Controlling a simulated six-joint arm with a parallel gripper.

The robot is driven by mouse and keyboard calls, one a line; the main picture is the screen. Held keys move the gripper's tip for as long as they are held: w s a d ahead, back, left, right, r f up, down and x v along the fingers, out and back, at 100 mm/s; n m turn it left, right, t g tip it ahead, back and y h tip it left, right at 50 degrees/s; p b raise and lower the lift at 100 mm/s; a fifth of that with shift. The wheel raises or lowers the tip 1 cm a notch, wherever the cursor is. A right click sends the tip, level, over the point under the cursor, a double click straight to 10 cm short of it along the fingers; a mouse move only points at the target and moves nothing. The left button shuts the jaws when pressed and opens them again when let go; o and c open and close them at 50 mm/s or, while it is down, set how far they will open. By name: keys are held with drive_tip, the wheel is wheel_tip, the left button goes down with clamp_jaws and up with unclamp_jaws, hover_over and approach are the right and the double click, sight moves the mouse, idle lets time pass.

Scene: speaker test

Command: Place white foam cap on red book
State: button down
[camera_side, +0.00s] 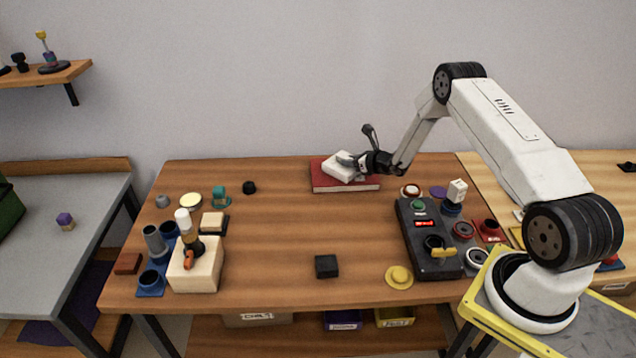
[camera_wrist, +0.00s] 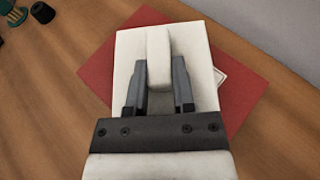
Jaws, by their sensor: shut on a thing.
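The white foam cap (camera_side: 341,167) is a flat white block with a raised ridge on top. In the wrist view the cap (camera_wrist: 190,45) covers the middle of the red book (camera_wrist: 110,70). My gripper (camera_wrist: 158,85) is shut on the ridge, one finger on each side. The red book (camera_side: 345,185) lies flat at the back of the wooden table. In the side view my gripper (camera_side: 354,162) comes in from the right. The cap looks slightly tilted there. I cannot tell whether its underside touches the book.
A dark control box (camera_side: 430,240) with a green button and a red display stands right of the book. A black block (camera_side: 326,266) and a yellow hat-like piece (camera_side: 399,276) lie near the front. A beige block (camera_side: 196,268) stands at left. The table's middle is clear.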

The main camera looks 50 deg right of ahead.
drive_tip(key=shift+f, duration=0.15)
drive_tip(key=shift+c, duration=2.3)
unclamp_jaws()
drive_tip(key=shift+r, duration=0.2)
drive_tip(key=v, duration=1.2)
